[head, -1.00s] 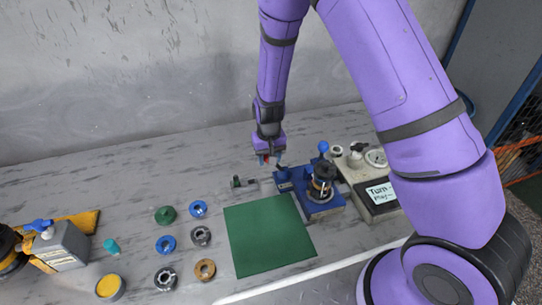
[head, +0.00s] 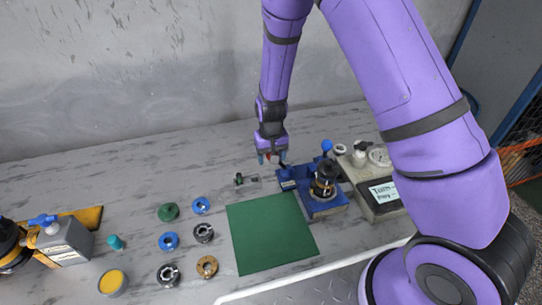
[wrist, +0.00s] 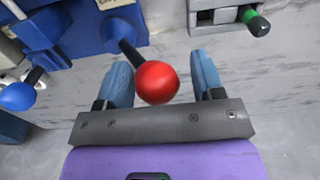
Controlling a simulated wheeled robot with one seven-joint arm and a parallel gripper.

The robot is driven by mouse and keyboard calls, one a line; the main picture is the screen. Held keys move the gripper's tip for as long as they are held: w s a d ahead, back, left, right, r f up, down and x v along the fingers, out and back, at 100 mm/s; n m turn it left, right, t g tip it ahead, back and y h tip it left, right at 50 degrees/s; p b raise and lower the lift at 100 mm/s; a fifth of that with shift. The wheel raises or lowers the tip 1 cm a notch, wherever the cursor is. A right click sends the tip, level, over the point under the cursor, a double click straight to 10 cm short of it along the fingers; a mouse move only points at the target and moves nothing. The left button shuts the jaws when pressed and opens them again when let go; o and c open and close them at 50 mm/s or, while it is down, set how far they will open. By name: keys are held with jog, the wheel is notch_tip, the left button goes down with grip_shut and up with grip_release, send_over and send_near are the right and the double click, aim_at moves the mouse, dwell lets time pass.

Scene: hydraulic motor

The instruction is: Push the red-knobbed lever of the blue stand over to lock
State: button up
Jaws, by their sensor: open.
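The blue stand (head: 320,208) sits on the grey table right of the green mat, with a dark cylindrical part (head: 323,183) on it. In the wrist view the stand (wrist: 85,28) fills the upper left. Its lever's red knob (wrist: 157,82) lies between my gripper's (wrist: 165,75) open fingers, nearer the left one. The lever's dark rod runs up and left to the stand. In the head view my gripper (head: 271,158) is low at the stand's back left, and the red knob is mostly hidden there. I cannot tell whether a finger touches it.
A second lever with a blue knob (wrist: 17,97) is at the wrist view's left. A grey gauge box (head: 372,190) stands right of the stand. Several rings lie left of the green mat (head: 270,235).

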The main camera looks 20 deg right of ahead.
jog(key=shift+r, duration=3.05)
jog(key=shift+d+r, duration=0.1)
jog(key=shift+r, duration=0.15)
jog(key=s+d+r+t, duration=0.1)
jog(key=s+d+r, duration=0.15)
jog(key=r, duration=0.55)
jog(key=s+d+r+y, duration=0.1)
jog(key=s+d+r, duration=0.1)
jog(key=s+r, duration=0.35)
jog(key=s+d+r+t, duration=0.1)
jog(key=d+r, duration=0.1)
jog(key=r, duration=0.7)
jog(key=s+d+r+t, duration=0.1)
jog(key=s+d+r, duration=0.1)
jog(key=s, duration=0.4)
jog(key=s+d+r+t, duration=0.1)
jog(key=s+d+r, duration=0.1)
jog(key=s+r, duration=0.3)
jog(key=s+d+r+t+h, duration=0.1)
jog(key=s+r, duration=0.3)
jog(key=s, duration=0.5)
jog(key=shift+d, duration=0.55)
